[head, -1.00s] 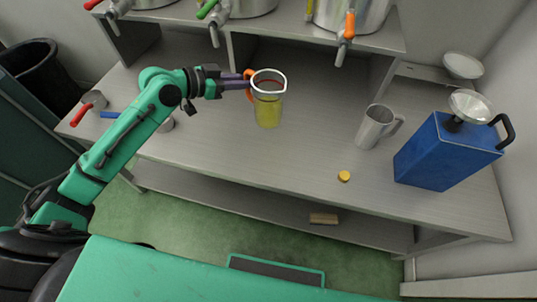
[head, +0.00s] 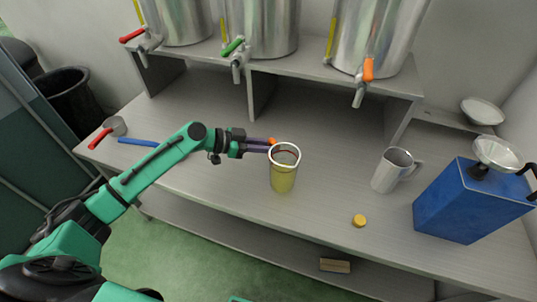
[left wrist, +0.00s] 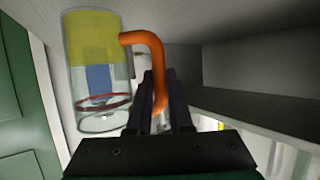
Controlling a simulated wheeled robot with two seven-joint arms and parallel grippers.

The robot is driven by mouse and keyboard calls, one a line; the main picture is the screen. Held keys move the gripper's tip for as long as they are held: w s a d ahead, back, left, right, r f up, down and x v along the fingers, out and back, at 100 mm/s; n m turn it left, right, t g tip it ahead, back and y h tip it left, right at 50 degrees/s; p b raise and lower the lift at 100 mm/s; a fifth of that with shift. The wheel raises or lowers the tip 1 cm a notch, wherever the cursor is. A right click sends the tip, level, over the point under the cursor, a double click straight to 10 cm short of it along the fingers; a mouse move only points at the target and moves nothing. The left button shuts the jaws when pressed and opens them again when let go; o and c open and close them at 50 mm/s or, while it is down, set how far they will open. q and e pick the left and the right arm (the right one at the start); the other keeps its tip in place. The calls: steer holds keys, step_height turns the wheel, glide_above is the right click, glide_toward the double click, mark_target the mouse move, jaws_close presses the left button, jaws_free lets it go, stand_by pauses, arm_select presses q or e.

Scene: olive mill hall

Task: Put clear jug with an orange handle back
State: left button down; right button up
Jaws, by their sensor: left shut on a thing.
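The clear jug (head: 284,178) with an orange handle holds yellow liquid and stands roughly upright over the middle of the steel bench. I cannot tell whether its base touches the bench. My left gripper (head: 268,146) comes from the left and is shut on the orange handle, which is mostly hidden in the head view. In the left wrist view, the jug (left wrist: 92,75) appears inverted, with its red-lined rim low in the picture. There the orange handle (left wrist: 152,48) runs between the gripper's fingers (left wrist: 160,105). My right gripper is not in view.
Steel tanks with red, green and orange taps (head: 366,70) stand on a raised shelf (head: 300,76) behind.

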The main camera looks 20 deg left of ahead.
arm_select(q)
step_height(320, 180, down, 3)
steer(key=shift+f, duration=0.1)
steer(key=c, duration=0.8)
jaws_free()
steer(key=v, duration=1.2)
steer(key=shift+b, duration=0.3)
steer(key=shift+s, duration=0.1)
